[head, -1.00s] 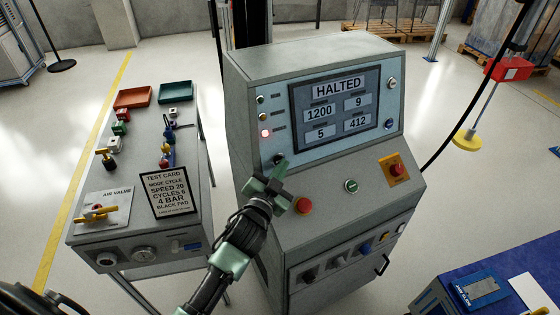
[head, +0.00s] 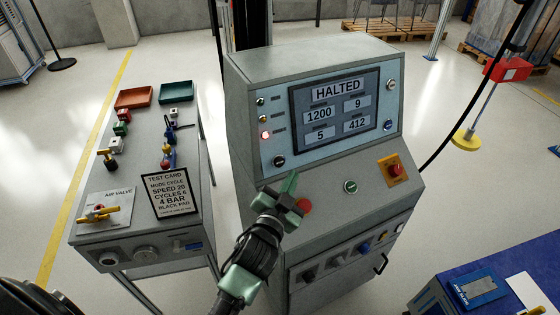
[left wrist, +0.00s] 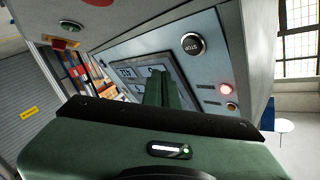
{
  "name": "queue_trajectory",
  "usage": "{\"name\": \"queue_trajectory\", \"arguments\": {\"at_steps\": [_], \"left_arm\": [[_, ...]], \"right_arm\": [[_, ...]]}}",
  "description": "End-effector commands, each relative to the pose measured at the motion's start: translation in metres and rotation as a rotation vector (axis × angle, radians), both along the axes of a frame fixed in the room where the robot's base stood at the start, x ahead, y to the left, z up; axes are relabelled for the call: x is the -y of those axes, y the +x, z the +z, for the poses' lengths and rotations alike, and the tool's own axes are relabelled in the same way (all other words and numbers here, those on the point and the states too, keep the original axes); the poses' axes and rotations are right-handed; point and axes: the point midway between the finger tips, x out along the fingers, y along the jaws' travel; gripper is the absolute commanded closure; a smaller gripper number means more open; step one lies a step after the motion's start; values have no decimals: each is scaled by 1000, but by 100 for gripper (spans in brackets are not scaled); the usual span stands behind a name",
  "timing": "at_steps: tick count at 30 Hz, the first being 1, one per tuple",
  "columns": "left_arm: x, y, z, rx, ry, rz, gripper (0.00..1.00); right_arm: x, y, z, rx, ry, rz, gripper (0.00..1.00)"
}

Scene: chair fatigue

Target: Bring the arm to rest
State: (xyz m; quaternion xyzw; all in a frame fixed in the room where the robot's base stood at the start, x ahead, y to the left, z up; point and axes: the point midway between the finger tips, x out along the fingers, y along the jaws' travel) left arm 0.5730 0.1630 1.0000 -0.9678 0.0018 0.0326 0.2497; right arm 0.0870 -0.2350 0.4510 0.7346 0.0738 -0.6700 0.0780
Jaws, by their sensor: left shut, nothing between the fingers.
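My left gripper (head: 291,184) is shut and empty. It is held over the sloping desk of the grey console (head: 330,195), just below the upright panel, and its fingers point up toward that panel. In the left wrist view its closed green fingers (left wrist: 158,90) stand in front of the display. The console display (head: 338,107) reads HALTED, with 1200, 9, 5 and 412 below. A black round button (head: 279,161) sits beneath a lit red lamp (head: 265,134); the left wrist view shows it marked STOP (left wrist: 193,44). My right gripper is not in view.
A red button (head: 305,206) is partly behind my gripper. A green button (head: 351,187) and a red stop knob on yellow (head: 395,170) lie to the right. A side bench with a test card (head: 170,193) stands left. A blue-topped table (head: 500,273) is at lower right.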

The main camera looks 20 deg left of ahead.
Motion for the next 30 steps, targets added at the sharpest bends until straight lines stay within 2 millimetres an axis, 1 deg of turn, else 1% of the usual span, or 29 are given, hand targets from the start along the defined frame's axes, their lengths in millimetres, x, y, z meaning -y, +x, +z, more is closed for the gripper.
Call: {"name": "queue_trajectory", "arguments": {"at_steps": [5,17,19,21,23,26,27,29,30], "left_arm": [[6,-6,2,-1,-1,1,100],[6,-6,2,0,0,0,100],[4,-7,0,-10,-3,5,100],[-3,-13,-6,-44,-16,23,100],[-13,-24,-18,-105,-40,51,100],[-34,-56,-47,-269,-104,114,100],[-42,-74,-60,-351,-134,139,100],[-49,-102,-77,-472,-175,167,100],[-51,-120,-87,-546,-198,180,100]], "right_arm": [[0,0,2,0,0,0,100],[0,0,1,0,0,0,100],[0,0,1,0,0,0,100],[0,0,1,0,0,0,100],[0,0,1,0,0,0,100],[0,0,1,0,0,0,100],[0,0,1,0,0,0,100],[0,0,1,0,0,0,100],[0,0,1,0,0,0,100]]}}
